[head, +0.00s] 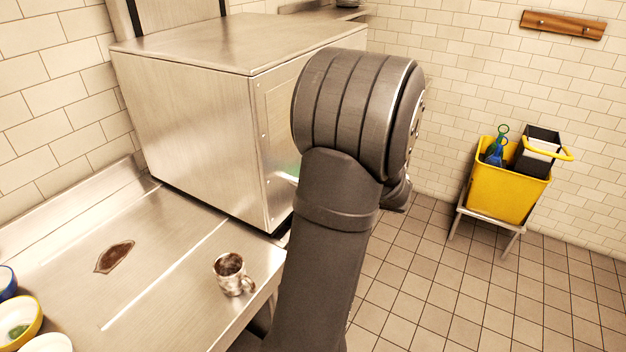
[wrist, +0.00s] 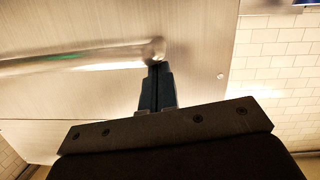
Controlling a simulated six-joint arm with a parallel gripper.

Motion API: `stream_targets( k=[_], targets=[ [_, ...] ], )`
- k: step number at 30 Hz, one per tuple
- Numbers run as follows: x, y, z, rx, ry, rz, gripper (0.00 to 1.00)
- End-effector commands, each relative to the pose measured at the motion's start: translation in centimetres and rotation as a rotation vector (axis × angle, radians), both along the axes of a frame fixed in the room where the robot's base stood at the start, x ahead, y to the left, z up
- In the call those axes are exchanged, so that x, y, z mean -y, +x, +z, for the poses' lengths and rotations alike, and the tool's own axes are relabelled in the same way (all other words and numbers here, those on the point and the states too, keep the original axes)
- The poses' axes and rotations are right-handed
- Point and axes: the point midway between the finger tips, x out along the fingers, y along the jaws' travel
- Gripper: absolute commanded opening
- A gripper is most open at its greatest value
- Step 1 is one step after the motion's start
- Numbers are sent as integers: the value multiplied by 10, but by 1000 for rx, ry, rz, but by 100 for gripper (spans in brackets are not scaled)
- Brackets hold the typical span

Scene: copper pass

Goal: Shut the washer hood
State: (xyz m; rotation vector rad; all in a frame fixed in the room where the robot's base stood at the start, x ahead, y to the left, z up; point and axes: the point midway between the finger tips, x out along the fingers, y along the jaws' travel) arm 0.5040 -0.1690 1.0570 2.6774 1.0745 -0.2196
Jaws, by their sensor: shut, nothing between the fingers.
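The washer hood (head: 185,130) is a large brushed-steel box at the back left of the head view. Its lower edge appears to meet the steel counter, with a dark line along it. My arm hides much of its right-hand face. In the wrist view a steel panel (wrist: 200,40) fills most of the picture, and a bar handle (wrist: 85,60) crosses it from the left. My gripper (wrist: 155,67) is shut and empty, its tips at the right end of the bar. Whether they touch it, I cannot tell. The gripper is hidden in the head view.
A metal mug (head: 230,273) stands near the steel counter's (head: 165,285) right edge. A brown patch (head: 115,257) lies farther left, and bowls (head: 22,318) sit at the lower left. A yellow bucket (head: 505,190) on a stand is at the right. The tiled floor between is clear.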

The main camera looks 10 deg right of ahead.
Motion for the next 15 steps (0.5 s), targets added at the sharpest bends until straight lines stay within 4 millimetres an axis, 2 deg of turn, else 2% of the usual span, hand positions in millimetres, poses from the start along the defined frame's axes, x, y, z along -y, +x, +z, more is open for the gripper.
stream_targets(
  k=[1,4,10,15],
  targets=[
    [-1,-2,-5,-17,-2,-1,0],
    [-2,-3,4,-13,-3,1,0],
    [-4,-8,42,2,-4,0,0],
    [24,-36,49,1,-1,-6,0]
  ],
)
